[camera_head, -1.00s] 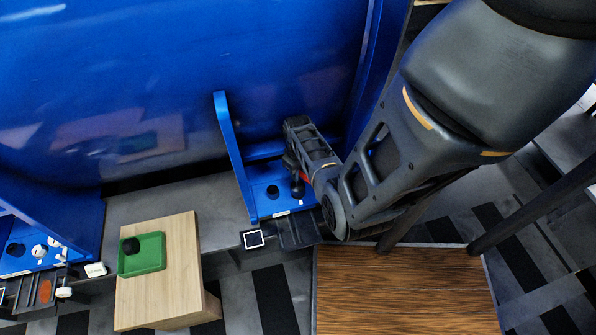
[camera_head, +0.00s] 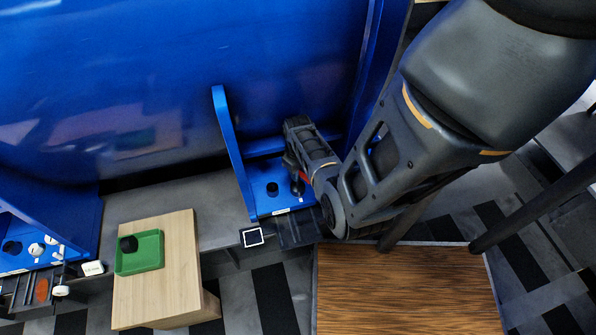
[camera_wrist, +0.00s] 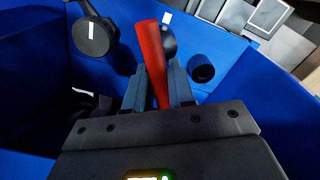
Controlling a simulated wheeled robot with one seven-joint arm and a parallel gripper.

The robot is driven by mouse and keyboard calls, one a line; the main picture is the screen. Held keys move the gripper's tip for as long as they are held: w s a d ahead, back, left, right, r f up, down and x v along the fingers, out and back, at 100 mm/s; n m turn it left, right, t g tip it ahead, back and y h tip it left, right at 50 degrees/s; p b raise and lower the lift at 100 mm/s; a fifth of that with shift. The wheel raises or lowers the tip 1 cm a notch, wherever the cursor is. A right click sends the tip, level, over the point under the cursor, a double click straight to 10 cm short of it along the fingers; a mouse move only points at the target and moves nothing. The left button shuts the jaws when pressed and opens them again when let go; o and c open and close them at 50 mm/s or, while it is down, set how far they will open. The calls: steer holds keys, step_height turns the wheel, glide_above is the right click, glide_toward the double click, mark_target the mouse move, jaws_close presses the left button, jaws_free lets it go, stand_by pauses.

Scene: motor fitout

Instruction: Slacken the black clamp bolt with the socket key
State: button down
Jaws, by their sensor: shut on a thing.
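My gripper (camera_wrist: 168,85) is shut on the red handle (camera_wrist: 152,62) of the socket key, low over the blue bracket's base plate. In the head view a little of the red (camera_head: 305,177) shows beside my gripper (camera_head: 300,178), with a dark upright part below it. In the wrist view a dark rounded end (camera_wrist: 168,40) lies just past the red handle; whether it is the key's socket or a bolt head I cannot tell. A black round bolt-like piece (camera_head: 272,189) sits on the plate to the left; it seems to be the short dark cylinder (camera_wrist: 201,68) in the wrist view.
The blue bracket's upright side (camera_head: 228,145) rises left of my gripper, and the large blue housing (camera_head: 180,80) stands behind. A black round-ended part (camera_wrist: 92,37) is left in the wrist view. A green tray (camera_head: 145,262) holding a black round piece stands on a wooden block (camera_head: 180,285).

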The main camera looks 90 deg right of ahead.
steer(key=shift+f, duration=0.1)
stand_by(0.4)
steer(key=shift+n, duration=1.4)
steer(key=shift+n, duration=1.4)
